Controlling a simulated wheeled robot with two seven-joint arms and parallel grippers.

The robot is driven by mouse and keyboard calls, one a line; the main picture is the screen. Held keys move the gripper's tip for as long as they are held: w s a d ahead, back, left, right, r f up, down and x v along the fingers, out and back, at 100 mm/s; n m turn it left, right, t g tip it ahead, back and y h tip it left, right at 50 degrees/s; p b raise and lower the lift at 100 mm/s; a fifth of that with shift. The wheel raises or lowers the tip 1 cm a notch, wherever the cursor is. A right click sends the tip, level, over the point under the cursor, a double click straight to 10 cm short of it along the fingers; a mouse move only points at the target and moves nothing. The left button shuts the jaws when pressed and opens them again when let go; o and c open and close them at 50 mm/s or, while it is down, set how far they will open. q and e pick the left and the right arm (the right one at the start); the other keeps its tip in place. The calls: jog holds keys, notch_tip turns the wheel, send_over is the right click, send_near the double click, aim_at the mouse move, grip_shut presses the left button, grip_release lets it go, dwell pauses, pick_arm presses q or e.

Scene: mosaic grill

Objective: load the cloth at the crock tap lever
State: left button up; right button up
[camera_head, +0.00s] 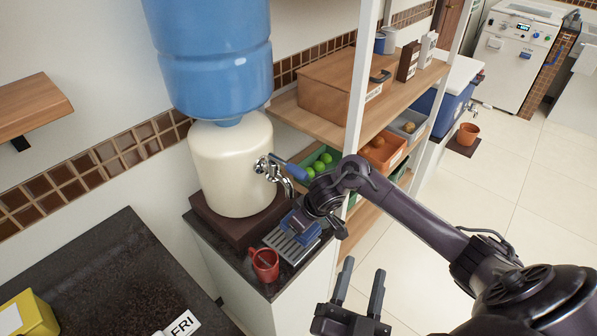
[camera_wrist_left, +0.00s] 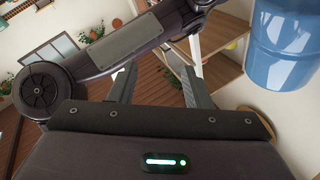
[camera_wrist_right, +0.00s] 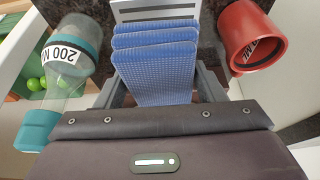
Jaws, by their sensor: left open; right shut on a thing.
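The cream crock (camera_head: 230,165) stands on a dark block with a blue water bottle (camera_head: 212,60) on top. Its chrome tap (camera_head: 270,167) has a blue lever (camera_head: 296,172) and faces right. My right gripper (camera_head: 312,218) is shut on the folded blue cloth (camera_wrist_right: 155,65), just below and right of the tap, above the grey slotted drip tray (camera_head: 285,244). The cloth looks apart from the lever; its contact with the tray is unclear. My left gripper (camera_head: 361,274) is open and empty at the bottom; its fingers also show apart in the left wrist view (camera_wrist_left: 158,82).
A red mug (camera_head: 265,264) stands on the dark counter left of the tray. Wooden shelves (camera_head: 400,93) with bins stand behind my right arm. The tiled floor at right is largely open.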

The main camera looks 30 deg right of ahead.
pick_arm(q)
notch_tip(320, 180, up, 4)
jog(key=s+d+r+m+g+h, duration=0.1)
jog(key=s+d+m+h, duration=0.1)
jog(key=m+h, duration=0.15)
jog(key=m+g+y, duration=0.3)
jog(key=m+g, duration=1.1)
jog(key=m, duration=0.4)
send_near(293, 174)
jog(key=d, duration=0.3)
jog(key=d+f, duration=0.1)
jog(key=d, duration=0.3)
jog(key=s+d, duration=0.1)
jog(key=d, duration=0.3)
jog(key=shift+d+f, duration=0.1)
jog(key=shift+f, duration=0.3)
jog(key=shift+c, duration=0.2)
grip_shut()
